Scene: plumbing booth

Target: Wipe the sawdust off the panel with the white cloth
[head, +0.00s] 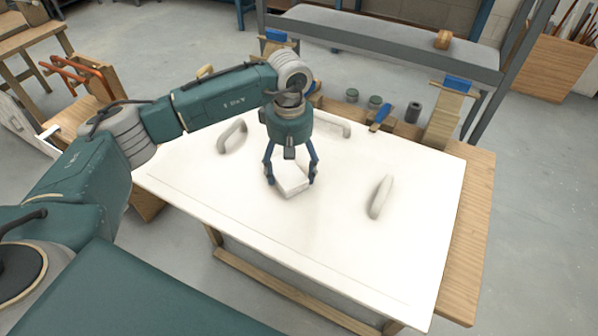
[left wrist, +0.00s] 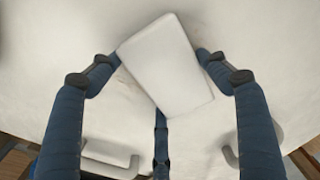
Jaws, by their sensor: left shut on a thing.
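The white panel (head: 340,239) lies flat on a wooden bench. My left gripper (head: 291,181) is above the middle of the panel, pointing down. It is shut on the white cloth (head: 291,187), a folded, block-like pad at or very near the panel surface. Faint greyish-brown smudges, perhaps sawdust, show beside the cloth in that view; I cannot clearly tell sawdust in the head view. My right gripper is not in view.
Raised handles stand on the panel: one at left (head: 232,136), one at the back (head: 332,125), one at right (head: 380,196). Behind the panel are a blue-handled brush (head: 381,116), small jars and a dark cylinder (head: 413,112). The front right of the panel is clear.

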